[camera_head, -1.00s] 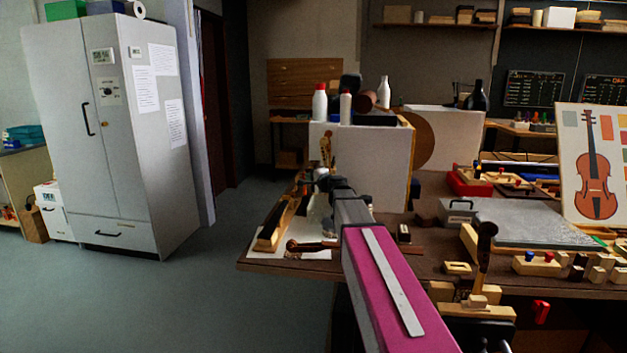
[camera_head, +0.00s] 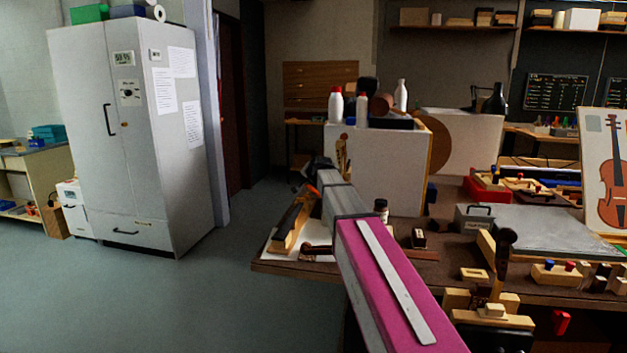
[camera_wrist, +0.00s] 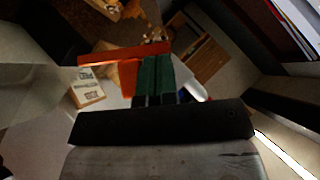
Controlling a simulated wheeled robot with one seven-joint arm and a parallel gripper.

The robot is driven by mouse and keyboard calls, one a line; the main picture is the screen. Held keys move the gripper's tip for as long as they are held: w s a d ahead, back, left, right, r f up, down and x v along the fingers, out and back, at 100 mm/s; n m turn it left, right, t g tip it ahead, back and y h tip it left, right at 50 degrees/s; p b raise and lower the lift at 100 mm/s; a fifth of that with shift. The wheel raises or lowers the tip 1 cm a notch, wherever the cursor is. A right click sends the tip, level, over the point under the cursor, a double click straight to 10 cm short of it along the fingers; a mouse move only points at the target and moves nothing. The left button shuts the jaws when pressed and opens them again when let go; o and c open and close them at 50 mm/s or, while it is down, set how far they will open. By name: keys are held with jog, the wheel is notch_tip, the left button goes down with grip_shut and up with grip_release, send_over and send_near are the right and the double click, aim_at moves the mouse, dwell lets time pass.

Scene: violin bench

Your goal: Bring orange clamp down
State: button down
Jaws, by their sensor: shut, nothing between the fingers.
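In the wrist view, an orange clamp (camera_wrist: 124,57) shows as a long bar with a shorter orange block below it. It lies just beyond and left of the fingertips of my gripper (camera_wrist: 155,62); I cannot tell whether they touch. The two green fingers are side by side, shut, with nothing visible between them. In the head view, a small orange spot (camera_head: 312,190) shows at the far end of my arm, probably the same clamp.
A white cabinet (camera_head: 375,165) with bottles on top stands behind my arm. The workbench (camera_head: 290,268) holds wooden parts, a grey slab (camera_head: 545,222) and small blocks. A tall grey locker (camera_head: 125,135) stands left, with open floor before it.

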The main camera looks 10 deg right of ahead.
jog(key=shift+w+a+f+n+g+h, duration=0.2)
jog(key=shift+a+f+n+h, duration=0.15)
jog(key=shift+a+h, duration=0.15)
jog(key=shift+w+a+f+n+g+h, duration=0.25)
jog(key=shift+a+f+h, duration=0.15)
jog(key=shift+h, duration=0.2)
jog(key=shift+w+a+f+n+g+h, duration=0.1)
jog(key=shift+a+f+n+g+h, duration=0.45)
jog(key=shift+f+h, duration=0.45)
jog(key=shift+a+n, duration=0.15)
jog(key=shift+n, duration=0.1)
jog(key=shift+a+f, duration=0.1)
jog(key=shift+f, duration=0.35)
